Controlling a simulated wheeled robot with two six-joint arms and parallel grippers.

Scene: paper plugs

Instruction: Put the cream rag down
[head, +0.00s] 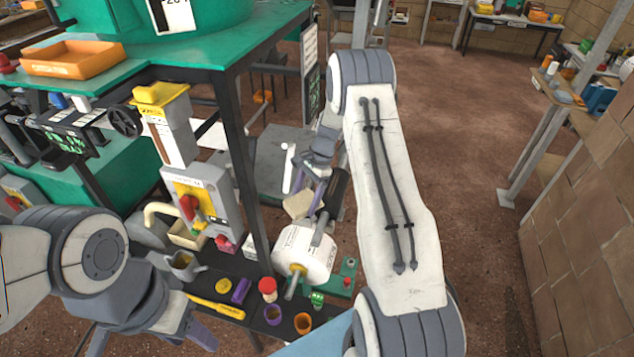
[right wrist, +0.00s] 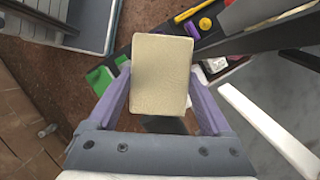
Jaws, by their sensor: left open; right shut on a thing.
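The cream rag (head: 299,204) is a pale, flat, block-like piece held in my right gripper (head: 314,198). In the right wrist view the cream rag (right wrist: 161,72) sits between the two purple fingers of my right gripper (right wrist: 160,105), which is shut on it. It is in the air, above and behind the white drum-shaped machine in the head view. My left gripper (head: 202,334) is at the lower left, in front of the dark bench, open and with nothing seen in it; only one purple finger shows clearly.
The narrow dark bench (head: 243,318) holds a metal jug (head: 183,264), a purple block (head: 241,291), a red-topped jar (head: 268,289), an orange cup (head: 303,323) and the white drum machine (head: 305,252). A grey-and-yellow machine (head: 195,195) stands behind. Open brown floor lies to the right.

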